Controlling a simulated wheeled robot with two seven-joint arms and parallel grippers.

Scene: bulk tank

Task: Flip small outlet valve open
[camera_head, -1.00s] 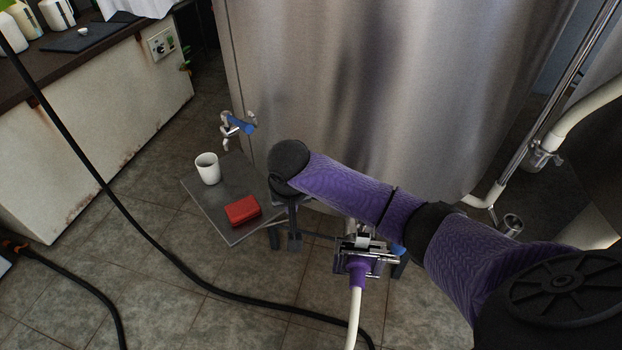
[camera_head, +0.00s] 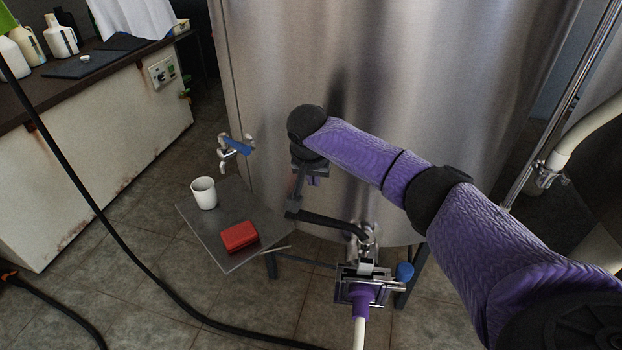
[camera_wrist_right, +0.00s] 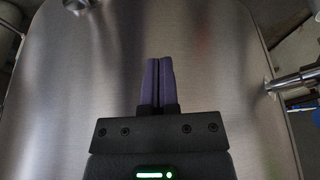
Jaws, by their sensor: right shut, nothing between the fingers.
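The small outlet valve (camera_head: 235,150) is a metal tap with a blue lever, low on the left side of the steel tank in the head view. Its blue lever points to the right, across the tap's body, and its spout hangs down. My right gripper (camera_head: 313,180) is in front of the tank, to the right of this valve and apart from it. In the right wrist view its purple fingers (camera_wrist_right: 158,80) are pressed together and empty, with the tank wall behind them. My left gripper is out of view.
A grey shelf (camera_head: 215,230) below the valve holds a white cup (camera_head: 204,193) and a red box (camera_head: 239,236). A lower outlet (camera_head: 365,240) with a black lever (camera_head: 330,221) joins a purple-collared hose. A black hose (camera_head: 125,230) crosses the left side.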

